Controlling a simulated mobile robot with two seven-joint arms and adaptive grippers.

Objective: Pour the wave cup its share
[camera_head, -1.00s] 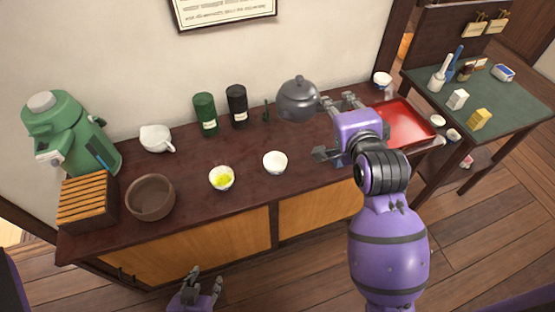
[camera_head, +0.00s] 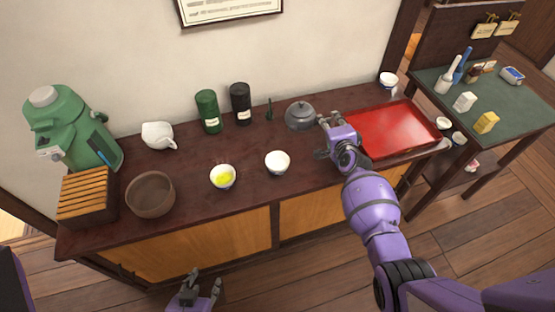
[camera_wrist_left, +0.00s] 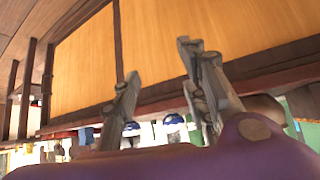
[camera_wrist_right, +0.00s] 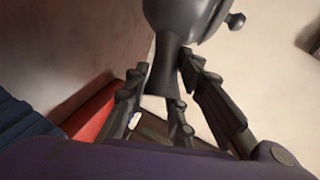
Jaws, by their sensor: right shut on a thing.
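A dark grey teapot (camera_head: 299,115) is at the back of the counter, and its lower part and side handle (camera_wrist_right: 168,80) show in the right wrist view. My right gripper (camera_head: 326,133) is shut on that handle; I cannot tell whether the teapot touches the counter. A white cup (camera_head: 222,177) with yellow-green contents stands in front. A second white cup (camera_head: 277,162) stands to its right and looks empty. A third small cup (camera_head: 388,80) stands at the back right. I cannot make out which has a wave pattern. My left gripper (camera_head: 204,284) is open and empty, low before the counter.
A red tray (camera_head: 395,130) lies right of the teapot. Green (camera_head: 208,111) and black (camera_head: 240,104) canisters stand along the wall. A white spouted pitcher (camera_head: 158,135), brown bowl (camera_head: 151,194), slatted wooden box (camera_head: 86,196) and green dispenser (camera_head: 76,130) fill the left.

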